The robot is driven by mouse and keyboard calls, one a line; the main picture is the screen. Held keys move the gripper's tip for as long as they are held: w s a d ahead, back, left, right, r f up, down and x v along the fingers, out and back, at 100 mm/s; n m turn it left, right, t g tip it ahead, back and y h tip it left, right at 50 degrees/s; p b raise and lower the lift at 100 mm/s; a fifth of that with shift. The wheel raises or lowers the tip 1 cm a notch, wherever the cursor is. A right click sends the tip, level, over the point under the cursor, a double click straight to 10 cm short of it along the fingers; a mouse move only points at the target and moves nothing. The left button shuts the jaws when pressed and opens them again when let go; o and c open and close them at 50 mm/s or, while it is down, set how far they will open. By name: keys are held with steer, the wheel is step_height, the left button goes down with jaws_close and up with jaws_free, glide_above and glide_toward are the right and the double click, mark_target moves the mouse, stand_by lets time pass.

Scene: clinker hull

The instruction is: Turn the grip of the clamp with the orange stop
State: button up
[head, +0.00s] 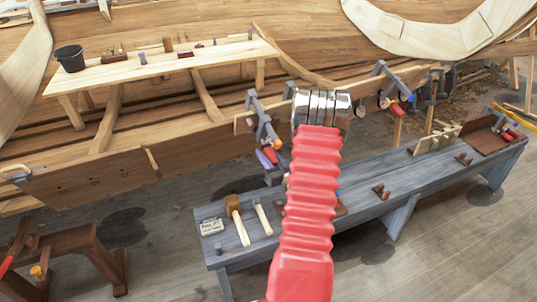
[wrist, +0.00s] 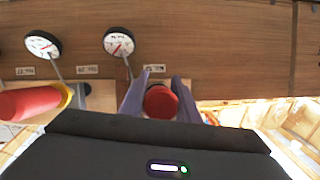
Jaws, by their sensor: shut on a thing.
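In the head view a grey clamp (head: 263,122) hangs on the plank edge left of my arm, with an orange part (head: 277,143) low on it. In the wrist view my gripper (wrist: 161,92) is shut on a red grip (wrist: 161,101), seen end-on between the two purple-grey fingers. The held clamp's stop is hidden, so I cannot tell its colour. Another red grip (wrist: 30,101) with a yellow stop (wrist: 67,95) lies to the left, apart from the fingers. In the head view my red-sleeved arm hides the gripper.
Two dials, a left one (wrist: 43,44) and a nearer one (wrist: 118,42), stand left of the fingers, with labels below. More clamps (head: 381,72) hang right of my arm. A grey bench (head: 375,168) below carries a mallet (head: 235,212) and small tools.

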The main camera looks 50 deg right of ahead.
steer(key=m+t+y, duration=0.1)
steer(key=m+y, duration=0.2)
steer(key=shift+a+t, duration=0.35)
steer(key=shift+t, duration=0.05)
steer(key=m, duration=0.1)
steer(key=m+t+y, duration=0.1)
steer(key=shift+a+r+m+y, duration=0.15)
steer(key=shift+a+m+y, duration=0.05)
steer(key=shift+m+y, duration=0.1)
steer(key=shift+a+r+m+t+y, duration=0.1)
steer(key=shift+m+t+y, duration=0.2)
steer(key=shift+m, duration=0.25)
steer(key=shift+a+r+m+t+y, duration=0.1)
steer(key=shift+m+t+y, duration=0.1)
steer(key=shift+m+t, duration=0.3)
steer(key=o, duration=1)
steer(key=shift+d+r, duration=0.1)
steer(key=shift+o, duration=0.2)
steer(key=shift+s, duration=0.65)
steer(key=v, duration=1.2)
steer(key=shift+s+f, duration=0.15)
steer(key=shift+f, duration=0.05)
